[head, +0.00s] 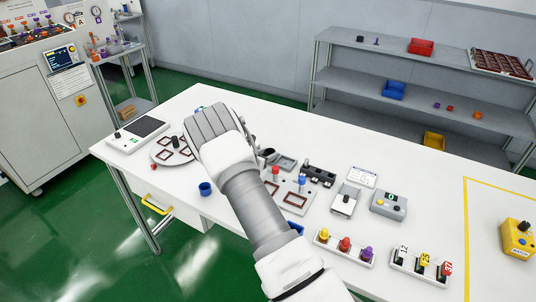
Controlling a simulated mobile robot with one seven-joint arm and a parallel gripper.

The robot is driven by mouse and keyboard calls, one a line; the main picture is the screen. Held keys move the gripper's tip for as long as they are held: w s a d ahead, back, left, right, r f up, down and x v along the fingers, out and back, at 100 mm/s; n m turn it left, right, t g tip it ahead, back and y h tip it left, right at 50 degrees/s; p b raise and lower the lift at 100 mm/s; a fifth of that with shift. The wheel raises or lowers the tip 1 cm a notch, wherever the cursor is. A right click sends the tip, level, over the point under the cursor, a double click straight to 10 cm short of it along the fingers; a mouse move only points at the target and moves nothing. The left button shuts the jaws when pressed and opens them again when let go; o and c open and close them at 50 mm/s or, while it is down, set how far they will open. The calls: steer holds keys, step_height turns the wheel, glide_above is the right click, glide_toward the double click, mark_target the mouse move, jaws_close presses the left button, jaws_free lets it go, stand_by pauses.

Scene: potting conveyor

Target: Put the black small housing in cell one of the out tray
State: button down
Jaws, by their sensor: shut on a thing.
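My gripper (212,124) is over the far left part of the white table, seen from behind. Its fingers are hidden by the hand. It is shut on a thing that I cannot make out. A small black cylindrical piece (176,141) stands on a round grey plate (160,156) with red-framed cells, left of the hand. A dark rounded piece (268,154) shows just right of the wrist. I cannot tell whether either is the black small housing. A grey plate with red-framed cells (294,202) lies right of my forearm. I cannot tell which is the out tray.
A blue cup (205,189) stands near the table's front edge. A black-topped device (140,131) is at the far left. A black block (318,175), a grey button box (389,205) and racks of coloured pieces (345,247) lie right. Shelves (405,104) stand behind.

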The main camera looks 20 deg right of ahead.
steer(key=shift+f+b, duration=0.35)
steer(key=shift+b, duration=0.1)
steer(key=c, duration=0.6)
jaws_free()
steer(key=shift+s, duration=0.1)
steer(key=shift+c, duration=0.2)
